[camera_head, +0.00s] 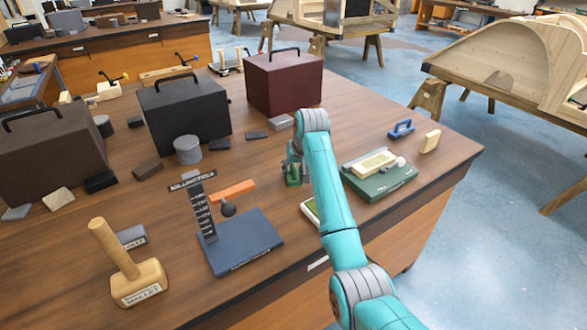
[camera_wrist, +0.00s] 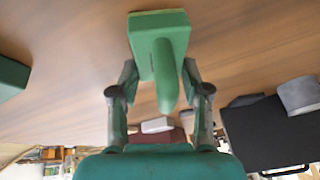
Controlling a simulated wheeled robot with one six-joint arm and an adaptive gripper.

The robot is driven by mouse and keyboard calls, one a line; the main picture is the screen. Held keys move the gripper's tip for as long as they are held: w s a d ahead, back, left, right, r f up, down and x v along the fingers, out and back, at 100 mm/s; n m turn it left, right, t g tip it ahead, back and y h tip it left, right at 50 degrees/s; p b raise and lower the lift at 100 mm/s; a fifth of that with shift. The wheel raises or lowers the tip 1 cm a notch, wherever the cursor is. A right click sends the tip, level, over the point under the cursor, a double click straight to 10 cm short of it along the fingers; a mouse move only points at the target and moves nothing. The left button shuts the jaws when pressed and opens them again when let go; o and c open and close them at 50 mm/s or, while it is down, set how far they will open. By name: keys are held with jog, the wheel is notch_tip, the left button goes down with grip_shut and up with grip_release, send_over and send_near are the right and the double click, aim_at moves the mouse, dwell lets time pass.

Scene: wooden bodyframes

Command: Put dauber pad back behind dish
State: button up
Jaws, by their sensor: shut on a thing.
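The dauber pad (camera_wrist: 158,50), a green block with a rounded green handle and a pale yellowish edge, is between my gripper's fingers (camera_wrist: 158,85). The gripper is shut on its handle. In the camera_head view my gripper (camera_head: 293,160) points down, with the green pad (camera_head: 293,179) low at the table; I cannot tell whether it touches. A green base (camera_head: 385,190) to its right carries a cream block and a small pale round piece (camera_head: 400,162); I cannot tell surely which thing is the dish. A green-and-white item (camera_head: 309,209) is partly hidden behind my arm.
A maroon case (camera_head: 283,85) and a black case (camera_head: 187,115) stand behind. A blue-grey stand (camera_head: 245,245) and a wooden mallet (camera_head: 135,280) are at front left. A blue-handled tool (camera_head: 401,129) and cream block (camera_head: 431,141) lie near the right edge.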

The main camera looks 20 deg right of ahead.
jog(key=shift+f, duration=0.1)
jog(key=o, duration=1)
jog(key=v, duration=1.2)
